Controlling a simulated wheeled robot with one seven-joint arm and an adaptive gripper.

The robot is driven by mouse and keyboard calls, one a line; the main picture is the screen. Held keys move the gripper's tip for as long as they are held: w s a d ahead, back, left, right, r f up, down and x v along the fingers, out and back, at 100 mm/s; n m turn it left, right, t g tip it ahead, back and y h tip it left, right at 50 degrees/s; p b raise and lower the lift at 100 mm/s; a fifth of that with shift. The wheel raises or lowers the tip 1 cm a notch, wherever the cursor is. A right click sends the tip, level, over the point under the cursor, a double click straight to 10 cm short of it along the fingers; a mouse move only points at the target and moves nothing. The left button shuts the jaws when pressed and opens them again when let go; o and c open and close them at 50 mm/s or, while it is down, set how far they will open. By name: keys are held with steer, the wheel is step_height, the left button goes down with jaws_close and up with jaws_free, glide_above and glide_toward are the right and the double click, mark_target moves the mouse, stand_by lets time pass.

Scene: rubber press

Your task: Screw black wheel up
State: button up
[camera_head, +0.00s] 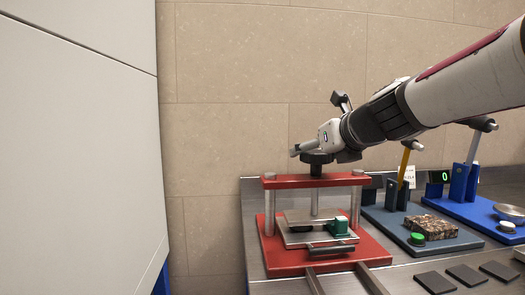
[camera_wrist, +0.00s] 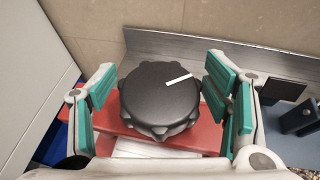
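The black wheel (camera_wrist: 158,98) is a lobed knob with a white mark on its top, at the middle of the wrist view. In the head view the wheel (camera_head: 317,158) sits on top of the red press (camera_head: 317,181). My gripper (camera_wrist: 163,85) is over the wheel, with one teal-padded finger at its left and one at its right. The fingers are spread wide and I see no clear grip, though the gaps at the rim are small. In the head view my gripper (camera_head: 308,148) is at wheel height and partly hides it.
A metal plate with a green block (camera_head: 340,226) lies inside the press. To the right stand a grey-blue device with a yellow lever (camera_head: 404,164) and a blue device with a display (camera_head: 439,177). A tall pale panel (camera_head: 75,150) is at the left, and a tiled wall is behind.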

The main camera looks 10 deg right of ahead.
steer(key=c, duration=0.7)
